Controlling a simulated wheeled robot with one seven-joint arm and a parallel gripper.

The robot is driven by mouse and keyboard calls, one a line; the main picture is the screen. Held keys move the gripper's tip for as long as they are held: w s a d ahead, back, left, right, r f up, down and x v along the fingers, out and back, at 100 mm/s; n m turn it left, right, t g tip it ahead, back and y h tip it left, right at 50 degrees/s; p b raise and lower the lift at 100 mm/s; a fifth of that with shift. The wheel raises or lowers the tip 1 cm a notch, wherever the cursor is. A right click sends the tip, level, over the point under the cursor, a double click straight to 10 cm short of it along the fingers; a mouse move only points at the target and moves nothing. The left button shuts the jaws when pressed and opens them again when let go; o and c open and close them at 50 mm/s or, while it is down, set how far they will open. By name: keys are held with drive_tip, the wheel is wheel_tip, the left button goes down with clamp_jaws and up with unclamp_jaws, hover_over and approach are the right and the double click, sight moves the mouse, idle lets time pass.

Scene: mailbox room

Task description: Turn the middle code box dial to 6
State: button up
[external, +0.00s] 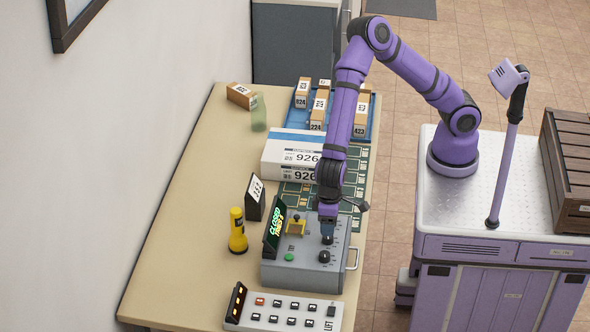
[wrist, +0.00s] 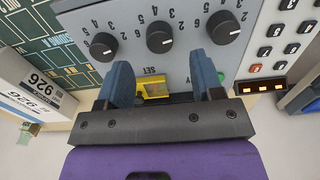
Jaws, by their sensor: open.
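The grey code box (external: 300,268) sits on the table below my gripper (external: 327,232). In the wrist view its panel shows three black dials in a row: left dial (wrist: 103,47), middle dial (wrist: 160,37) and right dial (wrist: 223,27). Numbers ring each dial. The middle dial's white mark points roughly rightward in this view; its exact number is too small to tell. My gripper (wrist: 160,62) is open and empty, its two blue-grey fingers spread left and right. The middle dial shows in the gap between the fingertips; contact with it is not visible.
A yellow SET part (wrist: 154,88) and a green button (external: 289,257) are on the box. A sign display (external: 275,228) reads CLOSED. A white keypad (external: 285,312), yellow flashlight (external: 237,230) and white parcel (external: 290,153) stand nearby.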

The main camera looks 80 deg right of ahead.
sight(328, 238)
drive_tip(key=shift+f, duration=2.7)
drive_tip(key=shift+c, duration=0.2)
drive_tip(key=c, duration=0.9)
